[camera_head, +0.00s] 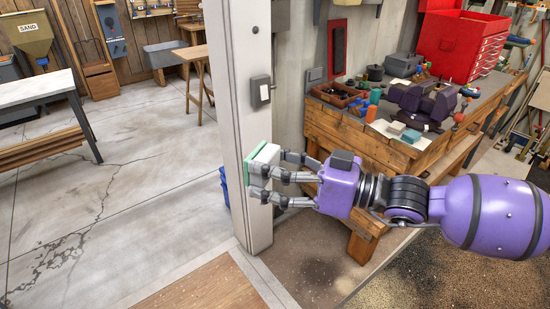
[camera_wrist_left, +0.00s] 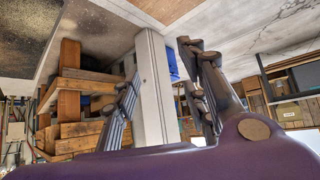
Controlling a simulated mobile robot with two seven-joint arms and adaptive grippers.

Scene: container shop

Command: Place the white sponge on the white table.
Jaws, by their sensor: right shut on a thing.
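The white sponge (camera_head: 265,157) has a green layer on its left face. My right gripper (camera_head: 266,176) is shut on it and holds it up in the air, in line with the white post in the head view. A table with a white top (camera_head: 32,90) stands at the far left of the head view, well away from the sponge. In the left wrist view, my left gripper (camera_wrist_left: 165,90) is open and empty, its fingers wide apart. It is not in the head view.
The white post (camera_head: 250,80) rises behind the sponge. A wooden workbench (camera_head: 370,141) with tools, a red toolbox (camera_head: 460,45) and small blocks stands at the right. A wooden table (camera_head: 190,53) stands at the back. Cracked concrete floor between post and white table is clear.

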